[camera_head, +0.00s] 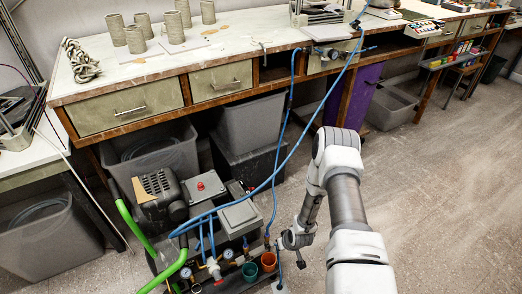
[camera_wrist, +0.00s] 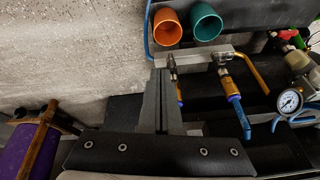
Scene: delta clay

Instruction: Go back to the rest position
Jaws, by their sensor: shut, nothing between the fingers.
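My gripper (camera_wrist: 157,100) shows in the wrist view as two dark grey fingers pressed together, with nothing between them. In the head view my gripper (camera_head: 300,262) hangs at the lower end of my bent arm, pointing down, just right of the compressor unit. An orange cup (camera_wrist: 167,28) and a teal cup (camera_wrist: 205,22) sit ahead of the fingers in the wrist view. The fingertips appear apart from them. The exact gap to the hoses and fittings cannot be told.
A workbench (camera_head: 215,55) with clay cylinders runs behind. A purple panel (camera_head: 352,95) is under it. Floor (camera_head: 450,200) on the right is clear.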

